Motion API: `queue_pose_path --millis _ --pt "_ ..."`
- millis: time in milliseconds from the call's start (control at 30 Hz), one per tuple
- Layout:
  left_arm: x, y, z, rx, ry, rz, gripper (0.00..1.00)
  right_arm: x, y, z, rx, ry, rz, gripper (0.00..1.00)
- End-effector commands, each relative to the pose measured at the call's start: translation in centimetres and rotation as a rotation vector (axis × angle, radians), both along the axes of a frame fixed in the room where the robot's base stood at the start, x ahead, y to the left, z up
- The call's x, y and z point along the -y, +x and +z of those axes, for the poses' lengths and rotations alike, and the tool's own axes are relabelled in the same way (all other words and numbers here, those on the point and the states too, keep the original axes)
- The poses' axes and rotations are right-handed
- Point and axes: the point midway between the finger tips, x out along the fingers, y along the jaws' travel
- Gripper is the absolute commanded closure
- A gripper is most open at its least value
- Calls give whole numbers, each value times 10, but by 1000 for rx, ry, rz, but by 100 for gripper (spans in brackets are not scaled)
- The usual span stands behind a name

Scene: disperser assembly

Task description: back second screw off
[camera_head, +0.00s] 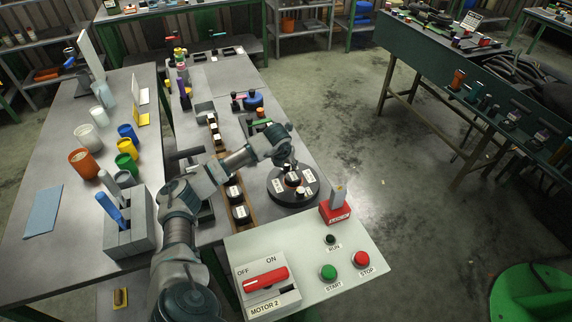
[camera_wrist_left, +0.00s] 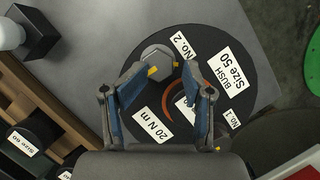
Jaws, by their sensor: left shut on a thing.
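A round black disc (camera_head: 293,198) with white labels lies on the bench. It fills much of the left wrist view (camera_wrist_left: 262,92), with labels "BUSH Size 50", "20 N m", "No. 1" and "No. 2". An orange ring (camera_wrist_left: 180,103) sits at its centre. A grey hex-headed screw (camera_wrist_left: 157,58) is beside the "No. 2" label. My left gripper (camera_wrist_left: 165,68) has its fingertips around this screw and is shut on it. In the head view my left gripper (camera_head: 289,166) points down over the disc and hides part of it. The screw's lower part is hidden. My right gripper does not show.
A control panel (camera_head: 310,238) with a red switch and buttons stands in front of the disc. A brown rack (camera_head: 222,160) with black labelled parts runs along the left of the disc. Coloured cups and a grey block (camera_head: 128,232) stand on the left table.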

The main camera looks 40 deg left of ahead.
Motion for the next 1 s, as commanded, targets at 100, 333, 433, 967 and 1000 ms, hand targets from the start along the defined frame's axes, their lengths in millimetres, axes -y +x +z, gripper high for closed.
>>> queue_pose_path --millis 100,333,433,967,1000 --pt "3 -5 14 5 -2 -3 58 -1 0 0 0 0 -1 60" --pt "10 -26 63 7 0 -2 58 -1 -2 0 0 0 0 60" --pt "13 -34 82 7 2 -1 58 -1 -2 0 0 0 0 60" --pt "17 -47 111 2 2 0 58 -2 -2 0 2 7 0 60" --pt "17 -47 111 2 2 0 58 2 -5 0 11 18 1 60"
